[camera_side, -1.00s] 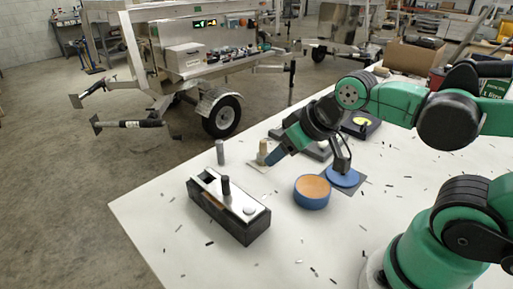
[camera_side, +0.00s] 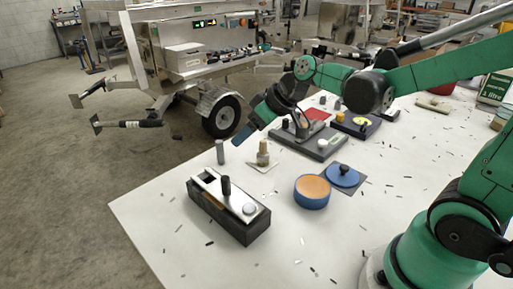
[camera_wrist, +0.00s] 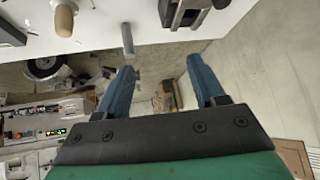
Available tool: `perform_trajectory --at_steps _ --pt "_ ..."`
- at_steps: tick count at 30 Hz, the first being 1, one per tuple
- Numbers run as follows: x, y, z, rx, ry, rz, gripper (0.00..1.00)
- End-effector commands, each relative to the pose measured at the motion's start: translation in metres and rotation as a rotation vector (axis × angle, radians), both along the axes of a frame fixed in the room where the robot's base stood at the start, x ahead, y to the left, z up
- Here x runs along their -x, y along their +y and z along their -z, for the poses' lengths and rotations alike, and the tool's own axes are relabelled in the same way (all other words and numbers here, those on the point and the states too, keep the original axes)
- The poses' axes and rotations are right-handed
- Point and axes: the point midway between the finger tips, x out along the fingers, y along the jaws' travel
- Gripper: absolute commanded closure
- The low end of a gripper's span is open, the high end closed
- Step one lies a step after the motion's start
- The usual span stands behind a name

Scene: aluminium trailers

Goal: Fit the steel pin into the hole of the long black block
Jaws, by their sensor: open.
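The steel pin (camera_side: 220,152) is a grey upright cylinder on the white table, just behind the long black block. It also shows in the wrist view (camera_wrist: 127,38), near the tip of the left finger and apart from it. The long black block (camera_side: 228,227) has a metal plate, a black knob and a pale round disc on top. A dark opening shows at the plate's far end; I cannot tell how deep it is. Part of the block shows at the top of the wrist view (camera_wrist: 187,8). My gripper (camera_side: 241,135) is open and empty, above and right of the pin.
A wooden peg (camera_side: 263,150) on a small base stands right of the pin. A blue round container (camera_side: 311,194) and a blue knobbed lid (camera_side: 342,176) lie further right. A grey fixture (camera_side: 310,141) stands behind. Small dark scraps dot the table.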

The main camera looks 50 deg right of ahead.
Motion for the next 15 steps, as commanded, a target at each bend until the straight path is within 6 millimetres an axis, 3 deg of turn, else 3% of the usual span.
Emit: perform_trajectory --at_steps 6,10,15 --pt "-0.056 -0.022 0.028 -0.044 -0.125 -0.154 0.37" --pt "-0.075 -0.035 0.046 -0.054 -0.211 -0.222 0.37" --pt "-0.087 -0.044 0.061 -0.055 -0.284 -0.274 0.37"
